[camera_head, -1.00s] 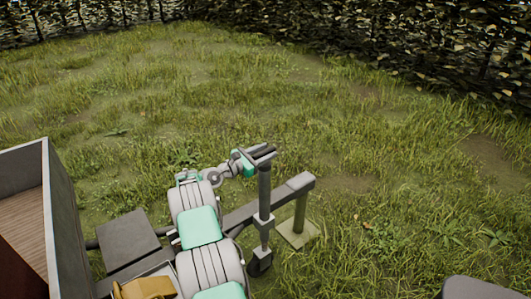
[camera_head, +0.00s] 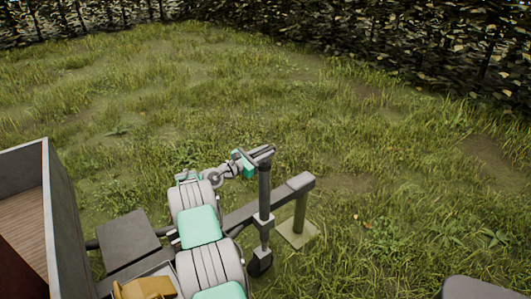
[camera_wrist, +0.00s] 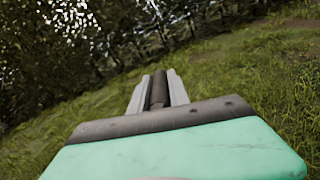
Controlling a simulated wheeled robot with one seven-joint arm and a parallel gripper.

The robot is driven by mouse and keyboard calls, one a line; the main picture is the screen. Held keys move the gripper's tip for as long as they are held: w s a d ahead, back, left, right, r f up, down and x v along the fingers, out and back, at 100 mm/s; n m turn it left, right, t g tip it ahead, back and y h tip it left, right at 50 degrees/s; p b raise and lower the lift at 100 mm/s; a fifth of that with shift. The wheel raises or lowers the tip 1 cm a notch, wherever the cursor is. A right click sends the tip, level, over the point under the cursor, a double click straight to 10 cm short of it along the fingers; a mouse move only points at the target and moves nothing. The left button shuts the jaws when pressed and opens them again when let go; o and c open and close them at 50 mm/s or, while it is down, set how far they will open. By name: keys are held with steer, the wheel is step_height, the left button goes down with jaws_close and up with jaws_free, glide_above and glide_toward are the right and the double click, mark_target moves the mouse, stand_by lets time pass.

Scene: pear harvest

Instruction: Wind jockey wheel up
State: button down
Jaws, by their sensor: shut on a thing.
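The jockey wheel stands upright on the trailer's drawbar, its dark grey tube (camera_head: 264,190) passing through a lighter clamp (camera_head: 263,222). Its small black wheel (camera_head: 260,263) is at the bottom, down by the grass. My gripper (camera_head: 262,154) is at the top of the tube, shut on the winding handle. In the wrist view the two grey fingers of my gripper (camera_wrist: 158,92) stand on either side of the dark handle (camera_wrist: 158,88). The far end of the handle is hard to make out.
The drawbar (camera_head: 292,187) runs up to the right, with a post (camera_head: 299,212) on a flat pad (camera_head: 297,232) below its end. The trailer body (camera_head: 62,225) stands at left. Open grass lies beyond, with a hedge (camera_head: 420,40) at the back.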

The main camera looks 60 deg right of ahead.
steer(key=shift+r, duration=0.15)
steer(key=shift+r+n+t+h+p, duration=0.25)
steer(key=shift+n+t+p, duration=0.45)
steer(key=shift+p, duration=0.45)
steer(key=n+t+h+p, duration=0.1)
steer(key=t+p, duration=0.2)
steer(key=shift+n, duration=0.4)
steer(key=n+t+p, duration=0.3)
steer(key=t+p, duration=0.1)
steer(key=t, duration=0.1)
steer(key=shift+f+t, duration=0.1)
steer(key=shift+t, duration=0.2)
steer(key=shift+w+f+n+t+y+p, duration=0.15)
steer(key=shift+n+t+y+p, duration=0.1)
steer(key=shift+n+t+p, duration=0.6)
steer(key=shift+f, duration=0.1)
steer(key=c, duration=1.3)
jaws_free()
steer(key=shift+o, duration=0.2)
